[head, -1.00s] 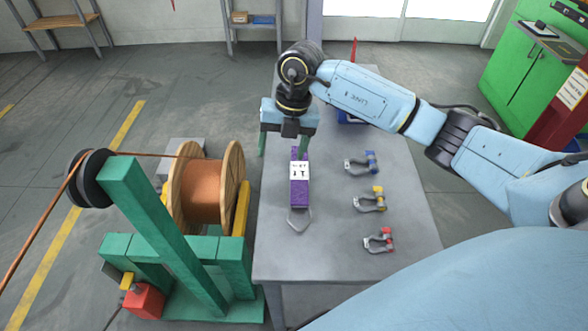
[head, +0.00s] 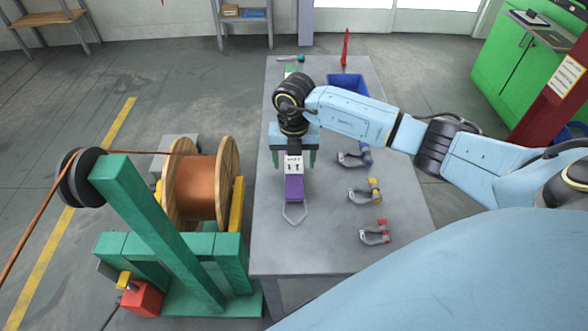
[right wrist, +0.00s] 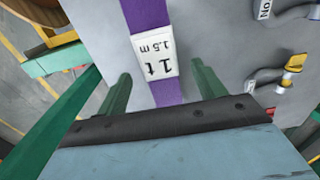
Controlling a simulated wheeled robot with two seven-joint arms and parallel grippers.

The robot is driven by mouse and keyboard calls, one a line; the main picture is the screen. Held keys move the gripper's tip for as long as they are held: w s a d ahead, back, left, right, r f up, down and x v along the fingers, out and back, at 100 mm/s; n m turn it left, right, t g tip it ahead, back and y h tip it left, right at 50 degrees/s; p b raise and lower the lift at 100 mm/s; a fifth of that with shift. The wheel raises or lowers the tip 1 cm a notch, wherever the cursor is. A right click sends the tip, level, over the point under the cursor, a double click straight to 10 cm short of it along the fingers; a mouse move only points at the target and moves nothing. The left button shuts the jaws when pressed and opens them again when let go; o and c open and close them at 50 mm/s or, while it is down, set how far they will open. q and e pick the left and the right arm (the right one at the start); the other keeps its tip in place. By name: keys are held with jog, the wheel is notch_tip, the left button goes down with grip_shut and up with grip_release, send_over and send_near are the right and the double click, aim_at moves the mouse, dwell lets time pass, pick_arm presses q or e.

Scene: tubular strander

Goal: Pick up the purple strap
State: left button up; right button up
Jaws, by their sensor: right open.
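The purple strap (head: 294,188) lies lengthwise on the grey table, with a white label reading 1 t, 1.5 m and a metal link at its near end. In the right wrist view the strap (right wrist: 146,14) runs between my fingers. My right gripper (head: 293,160) is open, pointing down over the strap's far part, with one green finger on each side. My right gripper also shows in the wrist view (right wrist: 163,85) with nothing clamped. How high the fingertips are above the table is hard to tell. My left gripper is not in view.
Shackles with blue (head: 365,155), yellow (head: 374,190) and red (head: 381,226) pins lie right of the strap. A blue bin (head: 348,82) stands at the table's far end. A copper wire spool (head: 200,188) on a green frame stands left of the table (head: 330,250).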

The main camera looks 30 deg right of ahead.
jog(key=shift+f, duration=1.45)
jog(key=c, duration=1.3)
jog(key=shift+r, duration=0.2)
jog(key=shift+c, duration=0.5)
